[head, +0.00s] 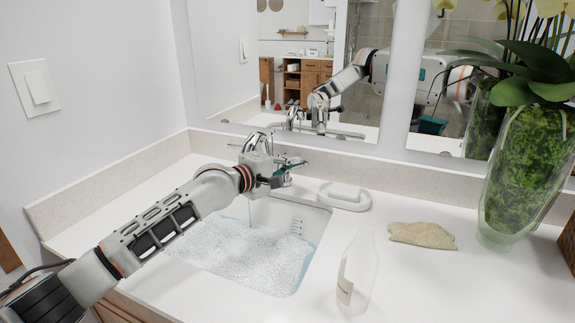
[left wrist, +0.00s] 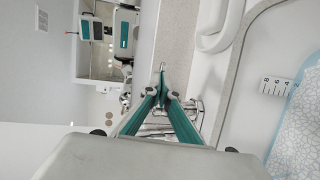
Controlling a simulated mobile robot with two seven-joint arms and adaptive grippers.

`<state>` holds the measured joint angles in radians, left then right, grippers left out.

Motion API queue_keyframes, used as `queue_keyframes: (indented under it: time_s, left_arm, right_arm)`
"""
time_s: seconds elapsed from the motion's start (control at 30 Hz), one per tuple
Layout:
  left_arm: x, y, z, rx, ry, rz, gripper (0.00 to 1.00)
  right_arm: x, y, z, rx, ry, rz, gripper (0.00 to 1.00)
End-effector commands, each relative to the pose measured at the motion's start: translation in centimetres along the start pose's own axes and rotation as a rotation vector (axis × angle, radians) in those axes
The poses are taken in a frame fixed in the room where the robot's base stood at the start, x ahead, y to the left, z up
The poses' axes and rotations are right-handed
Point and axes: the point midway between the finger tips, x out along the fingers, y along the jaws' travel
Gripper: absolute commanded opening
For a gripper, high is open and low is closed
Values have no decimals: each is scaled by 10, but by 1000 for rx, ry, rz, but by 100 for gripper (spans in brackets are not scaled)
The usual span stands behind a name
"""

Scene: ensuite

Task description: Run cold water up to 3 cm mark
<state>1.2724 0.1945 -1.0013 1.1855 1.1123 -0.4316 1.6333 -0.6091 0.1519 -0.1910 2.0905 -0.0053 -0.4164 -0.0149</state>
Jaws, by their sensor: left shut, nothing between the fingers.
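The sink basin (head: 318,222) holds a pale, white-and-blue rippled surface (head: 245,255), which also shows in the left wrist view (left wrist: 298,140). A small white scale with dark marks (head: 297,226) is on the basin's back wall; it is clearer in the left wrist view (left wrist: 277,87). I cannot tell the level against its marks. The chrome faucet (head: 258,141) is partly hidden behind my left gripper (head: 291,162). That gripper is shut and empty, its teal fingers close to the faucet's right side; contact is unclear. A faint vertical streak (head: 250,212) below the faucet looks like running water. My right gripper is not in view.
A white soap dish (head: 344,196) sits right of the faucet. A clear bottle (head: 357,275) stands on the front counter, with a tan cloth (head: 422,235) and a tall glass vase with a plant (head: 525,175) further right. Mirrors (head: 290,70) rise behind the backsplash.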

Motion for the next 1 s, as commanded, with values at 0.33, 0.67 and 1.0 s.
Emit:
queue_keyframes:
  time_s: [0.33,0.67,1.0]
  left_arm:
    - [13,2,5,-2,-1,0,0]
    - [17,2,5,0,-1,0,0]
    - [17,2,5,0,-1,0,0]
  right_arm:
    - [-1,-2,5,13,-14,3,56]
    - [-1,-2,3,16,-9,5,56]
    - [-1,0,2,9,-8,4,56]
